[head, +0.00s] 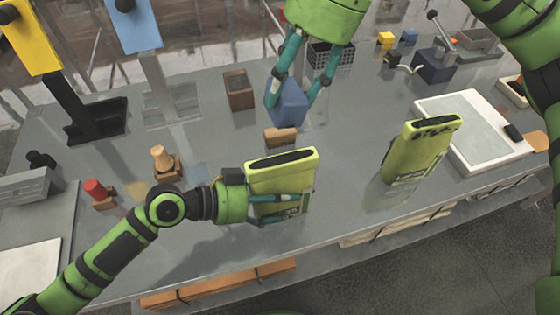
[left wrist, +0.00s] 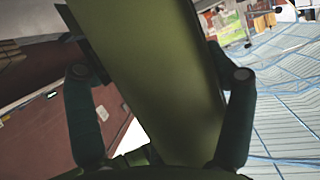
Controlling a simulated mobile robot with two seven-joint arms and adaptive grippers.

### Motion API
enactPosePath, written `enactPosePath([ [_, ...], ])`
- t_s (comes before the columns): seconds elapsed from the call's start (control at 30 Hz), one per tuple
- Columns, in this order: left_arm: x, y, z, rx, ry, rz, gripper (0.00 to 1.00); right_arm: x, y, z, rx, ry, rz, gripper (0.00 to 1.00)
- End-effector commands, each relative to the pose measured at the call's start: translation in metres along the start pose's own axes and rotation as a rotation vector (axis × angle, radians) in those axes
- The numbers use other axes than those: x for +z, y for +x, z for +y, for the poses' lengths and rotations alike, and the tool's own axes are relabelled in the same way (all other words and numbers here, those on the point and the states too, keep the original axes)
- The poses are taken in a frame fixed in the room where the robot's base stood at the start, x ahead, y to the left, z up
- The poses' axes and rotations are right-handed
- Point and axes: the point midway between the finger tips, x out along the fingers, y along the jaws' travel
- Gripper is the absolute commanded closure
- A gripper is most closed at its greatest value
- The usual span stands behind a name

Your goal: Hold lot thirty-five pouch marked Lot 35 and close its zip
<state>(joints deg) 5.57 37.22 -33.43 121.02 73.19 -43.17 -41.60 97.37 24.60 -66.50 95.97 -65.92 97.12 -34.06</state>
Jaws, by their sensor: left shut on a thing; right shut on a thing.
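My left gripper (head: 302,205) is shut on a yellow-green pouch (head: 282,174), upright with a dark open-looking slot along its top. The pouch's label is partly covered by the fingers and I cannot read it. In the left wrist view this pouch (left wrist: 150,75) fills the middle between the two fingers. A second yellow-green pouch (head: 412,152) stands upright to the right, with a dark, uneven top; its lot number is not legible. My right gripper (head: 291,92), higher in the head view, is shut on a blue block (head: 288,108) behind the held pouch, apart from it.
A small brown block (head: 281,137) lies between the held pouch and the blue block. A wooden-knobbed stamp (head: 163,162) and a red-topped one (head: 97,189) stand left. A white-framed tray (head: 475,130) lies right. The grey bench (head: 350,215) is clear between the pouches.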

Motion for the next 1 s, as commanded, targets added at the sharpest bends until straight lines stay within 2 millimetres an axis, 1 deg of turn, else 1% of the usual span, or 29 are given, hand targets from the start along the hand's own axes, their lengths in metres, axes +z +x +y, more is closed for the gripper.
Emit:
enactPosePath([
  [0.13, 0.001, 0.0, 0.001, 0.002, -0.002, -0.003, 0.36, 0.004, 0.004, -0.001, 0.023, -0.056, 0.013, 0.96],
  [0.23, 0.001, 0.0, 0.001, 0.002, -0.002, -0.003, 0.36, 0.01, 0.012, -0.002, 0.069, -0.175, 0.039, 0.96],
  [0.37, 0.001, 0.0, 0.001, 0.003, -0.002, -0.003, 0.36, 0.021, 0.028, -0.003, 0.153, -0.418, 0.09, 0.96],
  [0.5, 0.001, 0.0, 0.001, 0.002, -0.002, -0.003, 0.36, 0.029, 0.044, -0.004, 0.232, -0.7, 0.143, 0.96],
  [0.6, 0.002, 0.0, 0.001, 0.002, -0.002, -0.004, 0.36, 0.033, 0.054, -0.005, 0.272, -0.875, 0.171, 0.96],
  [0.7, 0.002, 0.0, 0.0, 0.001, -0.002, -0.004, 0.36, 0.035, 0.061, -0.005, 0.298, -1.01, 0.188, 0.96],
  [0.83, 0.002, 0.0, 0.0, 0.001, -0.002, -0.004, 0.36, 0.036, 0.066, -0.006, 0.315, -1.112, 0.201, 0.96],
  [1.0, 0.002, 0.0, 0.0, 0.001, -0.002, -0.004, 0.36, 0.034, 0.075, -0.006, 0.319, -1.142, 0.202, 0.96],
])
